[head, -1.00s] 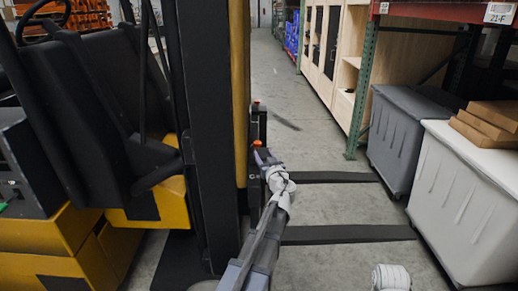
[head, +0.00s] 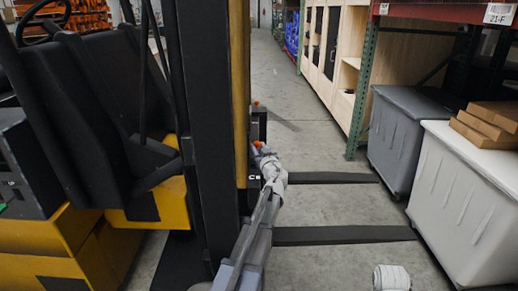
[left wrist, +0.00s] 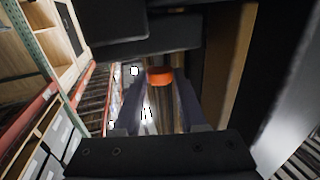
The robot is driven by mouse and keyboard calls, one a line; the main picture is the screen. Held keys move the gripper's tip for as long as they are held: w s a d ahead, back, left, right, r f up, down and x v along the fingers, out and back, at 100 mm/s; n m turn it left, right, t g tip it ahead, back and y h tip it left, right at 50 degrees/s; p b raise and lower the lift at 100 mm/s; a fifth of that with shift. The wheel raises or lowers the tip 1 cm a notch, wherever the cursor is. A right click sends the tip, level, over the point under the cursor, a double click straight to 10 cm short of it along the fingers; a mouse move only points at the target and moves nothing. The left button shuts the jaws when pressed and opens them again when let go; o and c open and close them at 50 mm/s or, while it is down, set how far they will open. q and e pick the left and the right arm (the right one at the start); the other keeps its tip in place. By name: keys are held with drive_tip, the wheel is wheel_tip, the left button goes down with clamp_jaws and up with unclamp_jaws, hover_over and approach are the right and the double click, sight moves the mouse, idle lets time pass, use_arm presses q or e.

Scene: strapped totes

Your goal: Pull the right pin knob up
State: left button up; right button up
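Two orange pin knobs show on the dark fork carriage of the yellow and black forklift in the head view. The far knob (head: 256,103) stands clear. The near knob (head: 258,143) is at the tip of my left gripper (head: 263,152). In the left wrist view one orange knob (left wrist: 160,76) lies ahead, in line with the space between the two fingers of my left gripper (left wrist: 161,90). The fingers are apart, with a gap between them. I cannot tell whether they touch the knob.
The forklift mast (head: 205,130) stands close to the left of my left arm. Two dark forks (head: 345,235) stretch right, low over the floor. A grey tote (head: 395,135) and a white tote (head: 465,205) with cardboard boxes (head: 490,120) stand at right. The aisle (head: 285,95) behind is clear.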

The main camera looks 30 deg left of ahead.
use_arm(q)
clamp_jaws()
idle(1.0)
